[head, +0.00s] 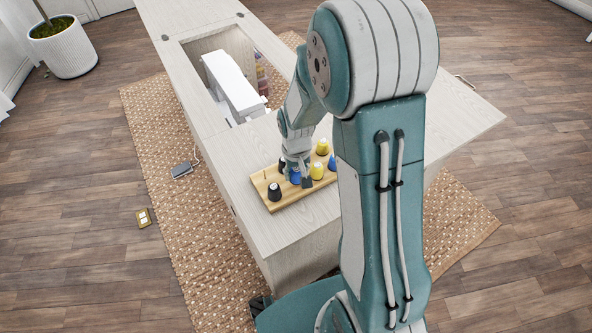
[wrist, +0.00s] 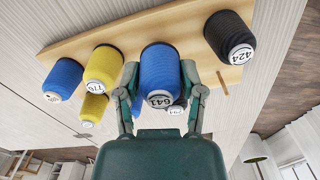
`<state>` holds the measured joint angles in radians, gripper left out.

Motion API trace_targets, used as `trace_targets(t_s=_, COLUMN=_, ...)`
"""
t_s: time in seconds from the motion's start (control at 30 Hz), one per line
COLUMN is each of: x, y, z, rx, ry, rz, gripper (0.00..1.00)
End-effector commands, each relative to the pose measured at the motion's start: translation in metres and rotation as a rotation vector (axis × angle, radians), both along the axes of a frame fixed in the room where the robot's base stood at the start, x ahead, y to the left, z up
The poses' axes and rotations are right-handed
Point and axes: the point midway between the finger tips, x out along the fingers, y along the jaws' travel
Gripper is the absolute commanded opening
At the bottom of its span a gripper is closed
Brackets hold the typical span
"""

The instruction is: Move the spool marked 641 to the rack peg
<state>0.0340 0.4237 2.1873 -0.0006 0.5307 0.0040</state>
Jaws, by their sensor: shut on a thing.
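The blue spool marked 641 (wrist: 160,72) is between the two fingers of my gripper (wrist: 160,98) in the wrist view, its labelled end facing the camera. My gripper is shut on it. In the head view, my gripper (head: 298,175) is over the middle of the wooden rack (head: 290,195), with blue (head: 295,180) showing beside the fingers. I cannot tell whether the spool is clear of the rack. A bare peg (wrist: 222,82) stands on the rack near the black spool marked 424 (wrist: 229,36); that peg is at the left end in the head view (head: 265,175).
Yellow spools (wrist: 103,64) and a blue spool (wrist: 64,79) stand on the rack to one side. Another spool is partly hidden behind 641. The rack rests on the pale cabinet top (head: 330,208). A white sewing machine (head: 232,85) sits in the opening behind it.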

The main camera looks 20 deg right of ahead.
Motion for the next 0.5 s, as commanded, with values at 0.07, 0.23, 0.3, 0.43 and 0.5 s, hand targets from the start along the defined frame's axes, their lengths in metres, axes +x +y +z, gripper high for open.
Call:
trace_targets(t_s=0.07, x=-0.0002, y=0.0, z=-0.002, rx=0.0, ry=0.001, rz=0.0, gripper=0.25)
trace_targets(t_s=0.23, x=-0.0005, y=0.0, z=-0.0059, rx=0.0, ry=0.002, rz=0.0, gripper=0.25)
trace_targets(t_s=0.3, x=-0.0006, y=0.0, z=-0.0073, rx=0.0, ry=0.002, rz=0.0, gripper=0.25)
trace_targets(t_s=0.43, x=-0.0005, y=0.0, z=-0.01, rx=0.0, ry=0.002, rz=0.0, gripper=0.25)
trace_targets(t_s=0.5, x=-0.0004, y=0.0, z=-0.0111, rx=0.0, ry=0.001, rz=0.0, gripper=0.25)
